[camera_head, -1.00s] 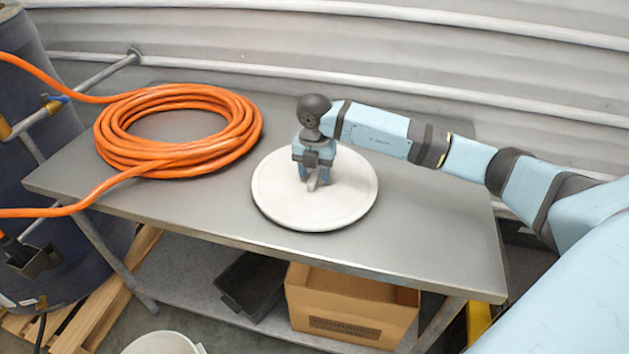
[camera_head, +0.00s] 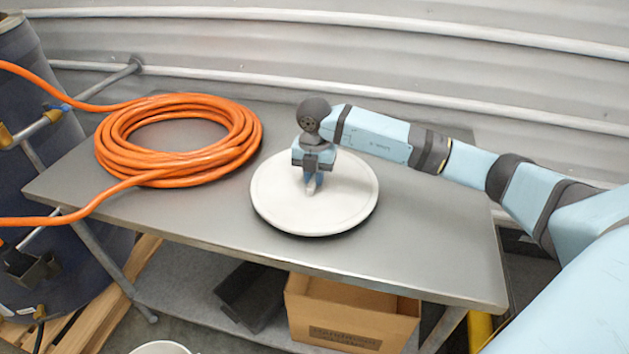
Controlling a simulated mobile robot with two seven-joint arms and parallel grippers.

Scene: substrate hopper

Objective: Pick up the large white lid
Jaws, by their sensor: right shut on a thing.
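The large white lid (camera_head: 345,208) is a round, flat disc lying on the grey metal table, right of the orange hose coil. My right gripper (camera_head: 311,190) points down at the middle of the lid, with its arm coming in from the right. Its fingers are shut on the lid's small central handle, which they mostly hide. The lid looks flat and at or very near table height; I cannot tell whether there is a gap under it. My left gripper is not in view.
A coil of orange hose (camera_head: 180,180) lies on the left of the metal table (camera_head: 430,250), its ends running off left. A dark barrel (camera_head: 40,170) stands at the left. Below are a cardboard box (camera_head: 345,318) and a black bin (camera_head: 250,295). The table's right part is clear.

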